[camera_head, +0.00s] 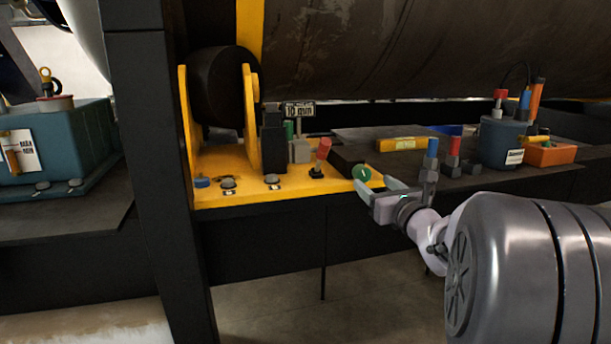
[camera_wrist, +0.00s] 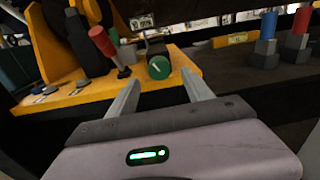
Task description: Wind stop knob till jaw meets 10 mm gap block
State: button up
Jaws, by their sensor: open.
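The stop knob is a round green knob (camera_head: 362,173) with a white pointer line, at the front right of the yellow base plate. It also shows in the wrist view (camera_wrist: 159,67), just beyond and between my fingertips. My gripper (camera_head: 374,191) is open and empty, its two fingers pointing at the knob and apart from it. A black upright jaw block (camera_head: 273,149) stands on the plate. The grey gap block (camera_head: 299,151) is beside it, under a "10 mm" sign (camera_head: 299,111). I cannot tell whether jaw and block touch.
A red-handled lever (camera_head: 321,152) stands left of the knob. Blue-topped (camera_head: 431,154) and red-topped (camera_head: 454,152) fittings stand on the dark bench to the right. Beyond are a blue-grey pot (camera_head: 503,143) and an orange bin (camera_head: 551,154). A dark post (camera_head: 150,170) rises at left.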

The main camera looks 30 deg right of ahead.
aim_at(364, 176)
jog(key=x, duration=0.7)
grip_shut()
jog(key=m+b, duration=0.1)
jog(key=m, duration=0.1)
jog(key=shift+m+b, duration=0.4)
jog(key=shift+r+m, duration=0.1)
jog(key=shift+m, duration=0.9)
grip_release()
